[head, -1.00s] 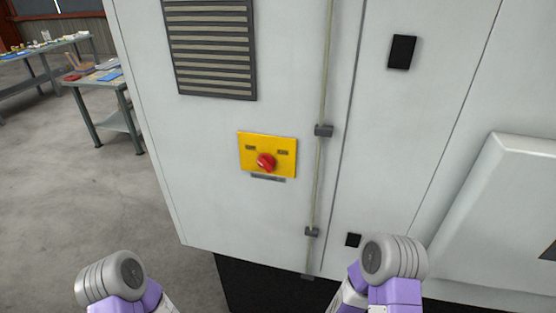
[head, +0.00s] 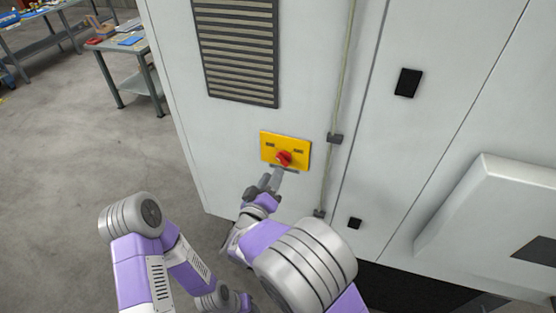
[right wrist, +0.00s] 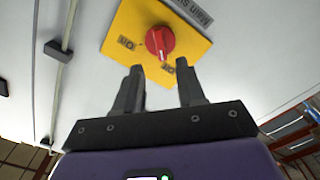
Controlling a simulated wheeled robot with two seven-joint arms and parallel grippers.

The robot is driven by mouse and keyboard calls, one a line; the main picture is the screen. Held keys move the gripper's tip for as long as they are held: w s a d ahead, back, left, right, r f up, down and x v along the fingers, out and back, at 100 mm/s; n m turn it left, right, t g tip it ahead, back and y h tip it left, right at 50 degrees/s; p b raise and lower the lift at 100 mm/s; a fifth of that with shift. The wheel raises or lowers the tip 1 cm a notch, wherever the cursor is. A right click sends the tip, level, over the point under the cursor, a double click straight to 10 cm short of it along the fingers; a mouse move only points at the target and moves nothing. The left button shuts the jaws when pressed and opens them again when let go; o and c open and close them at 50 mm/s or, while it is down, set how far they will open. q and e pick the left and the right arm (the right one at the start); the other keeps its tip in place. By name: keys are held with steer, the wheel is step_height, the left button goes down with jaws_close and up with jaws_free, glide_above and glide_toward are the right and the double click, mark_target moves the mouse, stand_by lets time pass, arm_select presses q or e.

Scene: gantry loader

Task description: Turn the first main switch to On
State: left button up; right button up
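The main switch is a red knob (head: 284,158) on a yellow plate (head: 265,137) on the pale cabinet front. In the right wrist view the red knob (right wrist: 160,41) and yellow plate (right wrist: 193,47) appear roughly upside down, with two small labels beside the knob.
The cabinet (head: 235,125) has a vent grille (head: 238,50) above the switch and a vertical rod (head: 344,85) with brackets to its right. A black handle (head: 408,82) is further right. Workbenches (head: 125,50) stand at the back left, with open floor before them.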

mark_target(280, 161)
steer(key=x, duration=0.6)
steer(key=shift+f, duration=0.1)
steer(key=shift+c, duration=0.4)
jaws_close()
